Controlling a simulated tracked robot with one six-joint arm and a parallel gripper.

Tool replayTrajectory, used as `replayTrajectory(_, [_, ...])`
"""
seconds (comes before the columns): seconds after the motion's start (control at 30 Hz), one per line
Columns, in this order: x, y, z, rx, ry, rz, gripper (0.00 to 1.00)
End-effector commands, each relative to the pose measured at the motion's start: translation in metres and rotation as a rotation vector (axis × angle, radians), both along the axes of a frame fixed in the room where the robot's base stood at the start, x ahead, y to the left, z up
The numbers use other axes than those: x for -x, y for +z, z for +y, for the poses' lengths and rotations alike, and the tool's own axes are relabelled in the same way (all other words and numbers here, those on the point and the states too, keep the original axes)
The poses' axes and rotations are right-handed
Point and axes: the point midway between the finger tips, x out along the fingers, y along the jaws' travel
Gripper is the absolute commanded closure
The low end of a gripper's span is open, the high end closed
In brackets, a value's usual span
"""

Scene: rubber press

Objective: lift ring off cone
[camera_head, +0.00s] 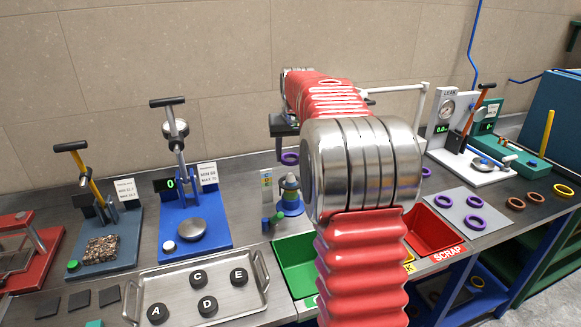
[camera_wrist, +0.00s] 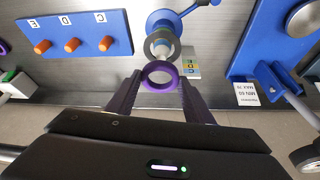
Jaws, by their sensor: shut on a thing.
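A purple ring (camera_head: 290,158) hangs below my gripper (camera_head: 286,135) in the head view. In the wrist view my gripper (camera_wrist: 161,82) is shut on this ring (camera_wrist: 160,88), one finger at each side. The stepped cone (camera_head: 290,187) stands upright on a blue base, directly below the ring in the head view. The ring appears apart from the cone and above its tip. In the wrist view the cone (camera_wrist: 160,50) shows just beyond the ring, grey with a blue base. My arm covers part of the bench to the right of the cone.
A green bin (camera_head: 296,262) and a red scrap bin (camera_head: 432,232) sit in front. A blue press (camera_head: 193,228) stands left of the cone. A grey mat (camera_head: 460,209) with several purple rings lies to the right. A tray (camera_head: 160,285) holds lettered black knobs.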

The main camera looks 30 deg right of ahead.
Motion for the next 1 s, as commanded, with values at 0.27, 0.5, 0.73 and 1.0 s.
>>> replayTrajectory(0.27, [0.0,0.024,0.0,0.0,0.0,0.0,0.78])
replayTrajectory(0.5, [0.0,0.024,0.0,0.0,-0.001,0.0,0.78])
replayTrajectory(0.73, [0.0,0.024,0.0,0.0,-0.001,0.0,0.78])
replayTrajectory(1.0, [0.0,0.024,-0.001,0.0,-0.001,0.0,0.78])
